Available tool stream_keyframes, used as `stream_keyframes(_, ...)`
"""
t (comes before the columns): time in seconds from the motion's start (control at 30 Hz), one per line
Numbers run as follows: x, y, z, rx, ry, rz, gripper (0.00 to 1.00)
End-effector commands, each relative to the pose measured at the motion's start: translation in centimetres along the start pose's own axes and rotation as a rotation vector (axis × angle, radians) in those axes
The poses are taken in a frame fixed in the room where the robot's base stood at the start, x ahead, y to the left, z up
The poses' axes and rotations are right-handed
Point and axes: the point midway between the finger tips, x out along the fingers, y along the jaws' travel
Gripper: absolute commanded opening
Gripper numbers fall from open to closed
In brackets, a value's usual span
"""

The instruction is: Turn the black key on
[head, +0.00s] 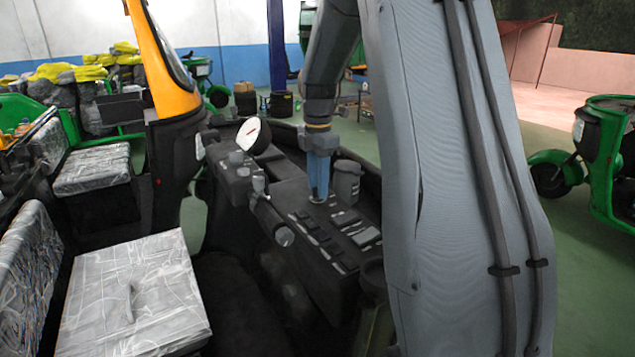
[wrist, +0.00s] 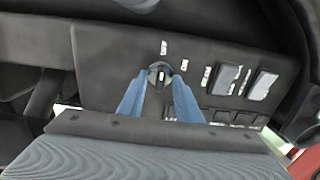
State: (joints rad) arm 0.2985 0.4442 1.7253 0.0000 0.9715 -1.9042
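The black key (wrist: 159,76) sits in a round switch on the dark dashboard panel, below a small white label, in the wrist view. It has a light mark in its middle. My gripper (wrist: 160,84) has two blue fingers, spaced apart, one on each side of the key. The tips are close to the key; I cannot tell whether they touch it. In the head view my gripper (head: 318,196) points down at the dashboard (head: 345,262), and the key is hidden there.
Several rocker switches (wrist: 229,78) lie right of the key. A grey knob (head: 346,180) stands just right of my gripper in the head view. A round white gauge (head: 253,136) and the handlebar (head: 270,215) are to the left. Wrapped seats (head: 135,290) fill the lower left.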

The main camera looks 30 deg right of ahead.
Motion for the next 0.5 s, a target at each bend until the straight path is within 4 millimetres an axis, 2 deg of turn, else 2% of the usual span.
stream_keyframes(0.1, 0.0, -0.01, 0.02, 0.001, 0.0, 0.0, 0.31)
stream_keyframes(0.13, 0.0, -0.01, 0.02, 0.001, 0.0, 0.0, 0.28)
stream_keyframes(0.3, -0.01, -0.02, 0.03, 0.001, 0.0, 0.0, 0.0)
stream_keyframes(0.5, -0.03, -0.02, 0.03, 0.005, 0.0, 0.0, 0.0)
